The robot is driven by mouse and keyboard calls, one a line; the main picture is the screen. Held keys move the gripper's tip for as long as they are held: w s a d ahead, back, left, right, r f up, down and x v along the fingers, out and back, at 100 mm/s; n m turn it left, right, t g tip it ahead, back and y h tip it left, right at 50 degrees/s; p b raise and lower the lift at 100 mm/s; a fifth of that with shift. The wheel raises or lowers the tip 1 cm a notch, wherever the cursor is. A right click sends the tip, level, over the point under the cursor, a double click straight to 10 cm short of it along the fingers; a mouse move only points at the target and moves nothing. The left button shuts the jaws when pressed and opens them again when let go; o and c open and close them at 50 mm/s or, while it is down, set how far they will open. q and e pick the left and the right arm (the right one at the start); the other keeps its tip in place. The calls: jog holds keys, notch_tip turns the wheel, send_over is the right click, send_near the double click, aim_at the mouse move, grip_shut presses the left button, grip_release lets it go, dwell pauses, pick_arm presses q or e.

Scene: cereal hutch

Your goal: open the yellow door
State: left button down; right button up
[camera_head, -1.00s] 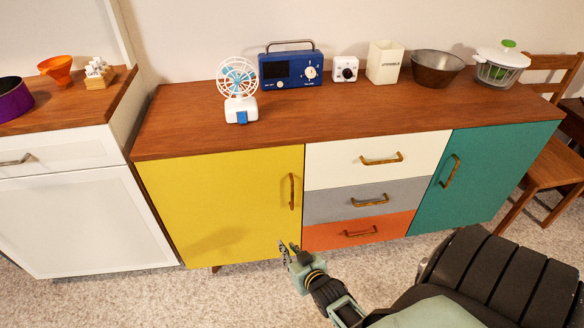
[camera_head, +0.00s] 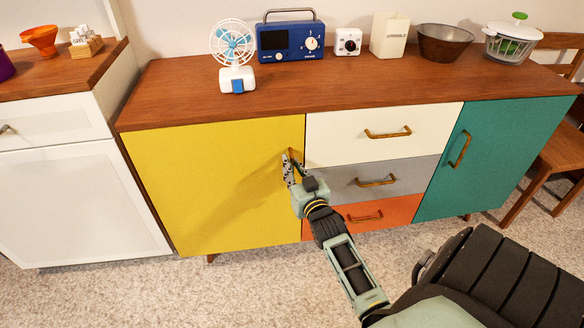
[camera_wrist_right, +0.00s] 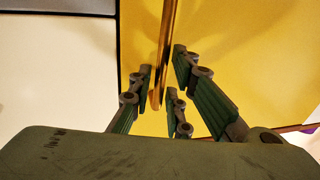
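The yellow door (camera_head: 205,185) is the left front of the wooden cabinet and looks shut. Its upright brass handle (camera_wrist_right: 168,40) is near the door's right edge; in the head view it is mostly hidden by my right gripper (camera_head: 291,167). In the right wrist view my right gripper (camera_wrist_right: 162,70) is open, with the handle running between its fingers. The fingers look apart from the handle, though contact is hard to judge. My left gripper is not in view.
White, grey and orange drawers (camera_head: 385,133) and a teal door (camera_head: 480,160) lie right of the yellow door. A white cabinet (camera_head: 75,205) stands to the left. A fan (camera_head: 233,55) and blue radio (camera_head: 290,40) stand on top. Carpet (camera_head: 150,290) in front is clear.

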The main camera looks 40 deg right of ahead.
jog(key=shift+w+d, duration=0.1)
jog(key=shift+w, duration=0.25)
grip_shut()
